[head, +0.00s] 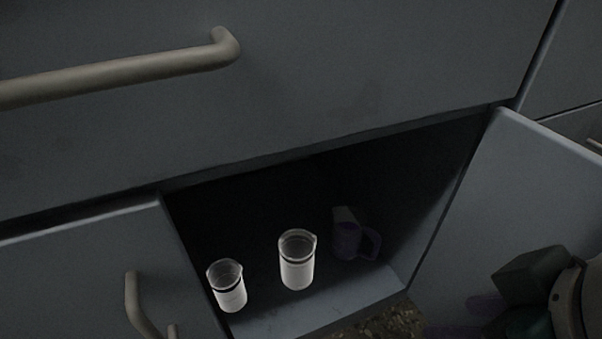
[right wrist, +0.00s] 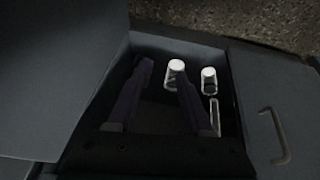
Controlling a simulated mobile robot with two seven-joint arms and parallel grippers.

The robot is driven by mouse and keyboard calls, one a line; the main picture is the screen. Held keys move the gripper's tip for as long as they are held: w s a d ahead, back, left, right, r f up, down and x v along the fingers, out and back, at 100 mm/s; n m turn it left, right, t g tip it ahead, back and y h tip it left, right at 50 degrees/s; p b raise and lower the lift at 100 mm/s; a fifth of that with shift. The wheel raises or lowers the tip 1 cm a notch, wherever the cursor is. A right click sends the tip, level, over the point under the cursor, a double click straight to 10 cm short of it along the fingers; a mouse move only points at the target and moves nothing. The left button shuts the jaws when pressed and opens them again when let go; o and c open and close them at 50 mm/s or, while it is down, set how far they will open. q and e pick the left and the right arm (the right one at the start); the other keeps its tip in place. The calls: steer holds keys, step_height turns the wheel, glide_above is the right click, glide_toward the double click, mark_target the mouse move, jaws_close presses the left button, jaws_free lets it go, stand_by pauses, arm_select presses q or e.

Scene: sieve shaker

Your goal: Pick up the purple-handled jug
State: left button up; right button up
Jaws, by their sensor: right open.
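The purple-handled jug (head: 347,240) stands in the dark low cabinet, at the right of its opening, with its handle towards the right. In the right wrist view I cannot make the jug out clearly against the dark fingers. My right gripper (head: 468,317) is at the lower right of the head view, outside the cabinet in front of the right-hand door, apart from the jug. My left gripper is not in view.
Two clear beakers with white lower parts, a left one (head: 228,286) and a middle one (head: 297,260), stand left of the jug. The cabinet's left door (head: 90,265) and right door (head: 535,190) stand open at the sides. A drawer front (head: 330,70) overhangs the opening.

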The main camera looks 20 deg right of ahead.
steer(key=w+d+f+t+h+b, duration=0.1)
steer(key=w+f+t+b, duration=0.15)
steer(key=w+f, duration=0.3)
steer(key=w+a+r+n+t, duration=0.3)
steer(key=w+r+t, duration=0.1)
steer(key=w, duration=0.4)
steer(key=w+a+r+n+t, duration=0.2)
steer(key=w+r+t, duration=0.2)
steer(key=w, duration=0.3)
steer(key=w+a+n+t+y, duration=0.1)
steer(key=w+a+n+y, duration=0.3)
steer(key=a+n+y, duration=0.5)
steer(key=n+g+h, duration=1)
steer(key=n+g, duration=0.2)
steer(key=g, duration=0.1)
glide_toward(377, 247)
steer(key=b+x, duration=0.5)
steer(key=b, duration=0.1)
steer(key=shift+w+a+f, duration=0.1)
steer(key=shift+w, duration=0.1)
steer(key=b+x, duration=0.5)
steer(key=b, duration=0.1)
steer(key=shift+s+b, duration=0.15)
steer(key=shift+b, duration=0.25)
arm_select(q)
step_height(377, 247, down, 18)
